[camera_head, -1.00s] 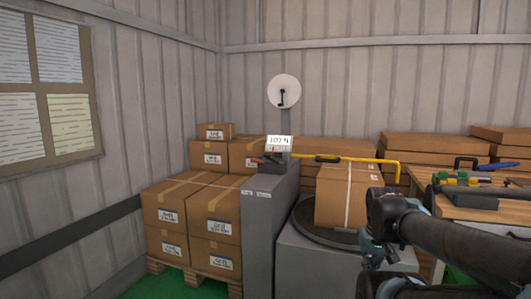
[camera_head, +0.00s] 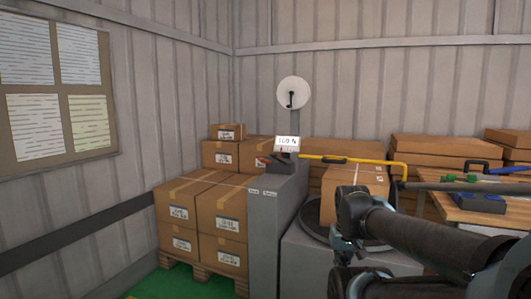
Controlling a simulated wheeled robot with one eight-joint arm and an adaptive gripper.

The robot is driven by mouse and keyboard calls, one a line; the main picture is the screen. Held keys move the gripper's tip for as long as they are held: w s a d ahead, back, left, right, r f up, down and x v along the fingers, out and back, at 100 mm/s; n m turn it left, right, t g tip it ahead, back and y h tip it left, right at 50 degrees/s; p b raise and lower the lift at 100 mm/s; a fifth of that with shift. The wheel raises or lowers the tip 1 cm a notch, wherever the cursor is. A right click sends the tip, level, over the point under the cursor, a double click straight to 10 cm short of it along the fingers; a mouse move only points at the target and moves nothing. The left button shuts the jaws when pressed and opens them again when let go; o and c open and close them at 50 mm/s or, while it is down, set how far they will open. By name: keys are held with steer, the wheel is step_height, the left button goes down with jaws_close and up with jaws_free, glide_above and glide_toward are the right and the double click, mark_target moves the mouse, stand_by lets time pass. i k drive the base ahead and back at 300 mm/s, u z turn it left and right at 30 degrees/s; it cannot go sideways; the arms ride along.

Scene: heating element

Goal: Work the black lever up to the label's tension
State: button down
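A grey strapping machine post (camera_head: 270,235) stands left of centre. A white label reading 100 N (camera_head: 287,143) is on the unit at its top. A round white dial (camera_head: 293,92) with a black needle stands above it. A yellow bar (camera_head: 380,163) runs right from the unit and bends down at its end. A small reddish-orange handle (camera_head: 262,161) is at the unit's left. Which part is the black lever I cannot tell for sure. My arm crosses the lower right. My gripper's fingers do not show.
A strapped carton (camera_head: 350,192) sits under the yellow bar on a dark round turntable. Stacked cartons (camera_head: 200,210) on a pallet stand left. A wooden workbench (camera_head: 460,212) with tools, including a blue clamp (camera_head: 480,166), is at the right. A long dark bar (camera_head: 470,187) reaches past its left edge.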

mark_target(274, 155)
steer(key=u, duration=0.05)
steer(key=i, duration=1)
steer(key=z, duration=0.05)
